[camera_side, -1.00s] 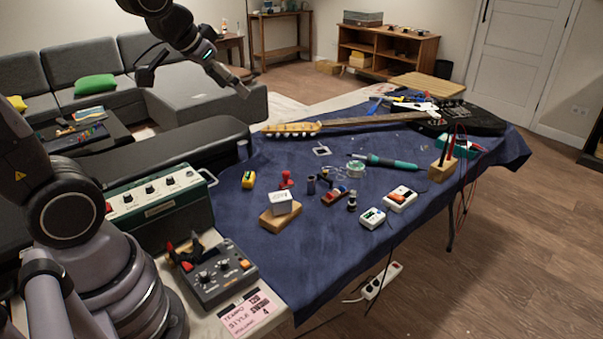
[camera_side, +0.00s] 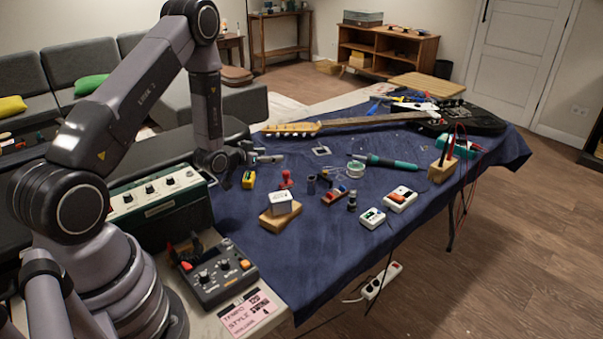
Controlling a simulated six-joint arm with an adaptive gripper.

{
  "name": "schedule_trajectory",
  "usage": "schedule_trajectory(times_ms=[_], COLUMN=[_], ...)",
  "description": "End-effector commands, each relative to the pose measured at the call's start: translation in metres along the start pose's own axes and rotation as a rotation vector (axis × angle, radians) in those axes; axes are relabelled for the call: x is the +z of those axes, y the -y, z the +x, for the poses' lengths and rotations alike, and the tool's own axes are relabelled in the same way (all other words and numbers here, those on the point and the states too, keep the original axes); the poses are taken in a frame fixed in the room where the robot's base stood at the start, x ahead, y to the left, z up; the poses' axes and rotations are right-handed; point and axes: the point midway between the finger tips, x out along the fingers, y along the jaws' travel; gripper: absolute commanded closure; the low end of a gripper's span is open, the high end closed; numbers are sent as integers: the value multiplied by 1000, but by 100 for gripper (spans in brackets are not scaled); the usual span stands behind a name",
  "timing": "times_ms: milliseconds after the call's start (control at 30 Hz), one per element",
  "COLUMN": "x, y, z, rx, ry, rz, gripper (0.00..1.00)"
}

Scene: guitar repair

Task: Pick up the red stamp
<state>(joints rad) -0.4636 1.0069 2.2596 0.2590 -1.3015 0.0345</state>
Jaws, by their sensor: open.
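The red stamp (camera_side: 286,179) stands upright on the blue cloth, behind the white box on the wooden block. My gripper (camera_side: 272,157) is low over the cloth, behind and a little left of the stamp, with its fingers pointing right. It is open and apart from the stamp, and nothing shows between its fingers. The fingers are small in this view.
A white box (camera_side: 281,202) on a wooden block (camera_side: 280,217) stands in front of the stamp. A yellow item (camera_side: 248,179) lies to its left, dark cylinders (camera_side: 311,185) to its right. A guitar neck (camera_side: 370,120) lies behind. The green amplifier (camera_side: 160,208) stands at left.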

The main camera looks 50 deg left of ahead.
Motion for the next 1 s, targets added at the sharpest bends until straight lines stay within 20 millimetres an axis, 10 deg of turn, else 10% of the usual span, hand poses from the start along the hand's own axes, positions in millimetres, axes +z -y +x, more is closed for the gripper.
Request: schedule_trajectory(times_ms=[300,1000], x=[62,60], y=[0,0], z=[24,99], rx=[0,-1], ry=[5,3], rz=[-1,0], gripper=[44,44])
